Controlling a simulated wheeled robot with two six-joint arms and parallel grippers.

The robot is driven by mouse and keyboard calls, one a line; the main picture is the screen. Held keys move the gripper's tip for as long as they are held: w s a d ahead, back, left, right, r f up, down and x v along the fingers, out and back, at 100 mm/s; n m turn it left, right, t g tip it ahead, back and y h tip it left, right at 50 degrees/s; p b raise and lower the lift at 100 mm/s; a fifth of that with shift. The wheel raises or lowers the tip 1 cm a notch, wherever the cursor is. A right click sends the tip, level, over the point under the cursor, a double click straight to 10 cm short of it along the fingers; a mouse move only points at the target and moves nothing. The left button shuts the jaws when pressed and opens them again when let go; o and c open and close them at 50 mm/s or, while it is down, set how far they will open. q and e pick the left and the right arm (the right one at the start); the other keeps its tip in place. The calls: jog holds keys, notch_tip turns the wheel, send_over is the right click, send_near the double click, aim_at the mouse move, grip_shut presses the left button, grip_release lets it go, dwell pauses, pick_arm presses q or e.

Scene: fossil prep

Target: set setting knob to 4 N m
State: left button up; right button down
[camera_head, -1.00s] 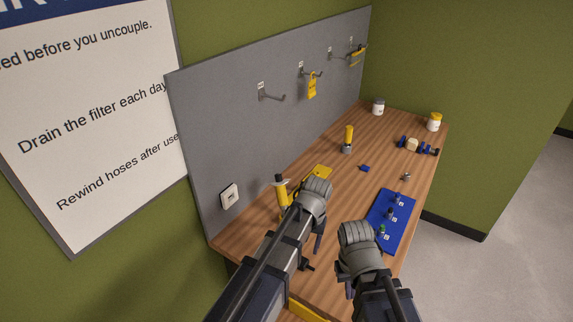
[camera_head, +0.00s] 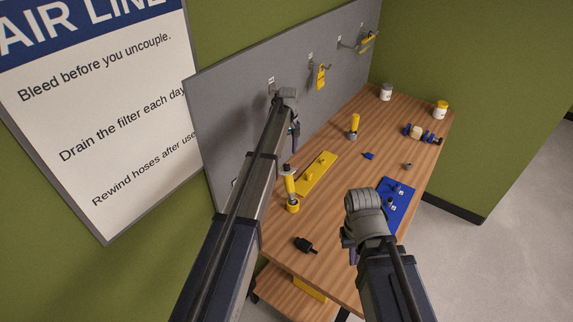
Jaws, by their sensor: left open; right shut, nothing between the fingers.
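I cannot make out a setting knob or any N m marking at this size. A yellow upright tool with a grey top (camera_head: 291,188) stands at the left of the bench, beside a yellow plate (camera_head: 318,172). A second yellow-handled upright piece (camera_head: 354,124) stands farther back. My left gripper (camera_head: 295,138) is open, raised in front of the grey board, above and beyond the first tool and apart from it. My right gripper (camera_head: 348,243) is shut and empty over the front right of the bench; its fingers are partly hidden by its own wrist.
A blue mat (camera_head: 404,214) with small parts lies at the right edge, partly behind my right arm. A black fitting (camera_head: 306,245) lies in front. A small blue piece (camera_head: 368,156), two jars and a blue-and-cream assembly (camera_head: 417,132) sit farther back. The grey board (camera_head: 235,110) has hooks.

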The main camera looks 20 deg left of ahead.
aim_at(287, 165)
pick_arm(q)
notch_tip(287, 165, down, 7)
jog(key=b, duration=0.6)
grip_shut()
dwell(0.3)
